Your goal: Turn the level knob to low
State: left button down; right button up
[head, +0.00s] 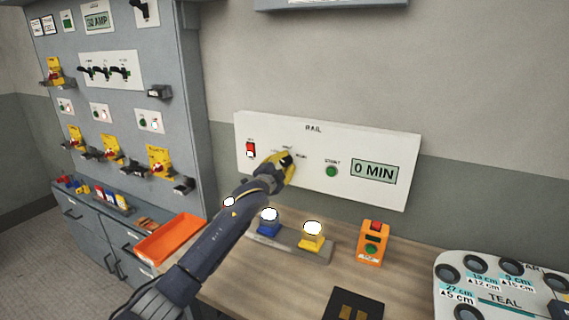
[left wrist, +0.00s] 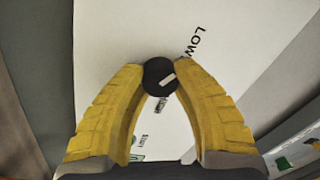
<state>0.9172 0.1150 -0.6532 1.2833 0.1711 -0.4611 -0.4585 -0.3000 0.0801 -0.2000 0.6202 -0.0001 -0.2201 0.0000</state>
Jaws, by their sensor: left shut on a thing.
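The level knob (left wrist: 160,75) is a round black knob with a white pointer mark, on the white RAIL panel (head: 390,197). In the left wrist view the printed word LOW shows above and to the right of the knob, and more small lettering shows below it. The white mark slants and points up and to the right. My left gripper (left wrist: 160,76) has its yellow fingers closed on the two sides of the knob. In the head view my left gripper (head: 286,160) covers most of the knob and its labels. My right gripper is in neither view.
The panel also carries a red switch (head: 250,149), a green START button (head: 331,171) and a 0 MIN display (head: 374,171). Below on the bench are blue (head: 269,222) and yellow (head: 311,238) lamp-topped blocks, an orange button box (head: 372,244) and an orange tray (head: 170,240).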

pick_arm(q)
jog(key=shift+d+f, duration=0.1)
jog(key=c, duration=0.9)
grip_release()
jog(key=shift+v, duration=6.05)
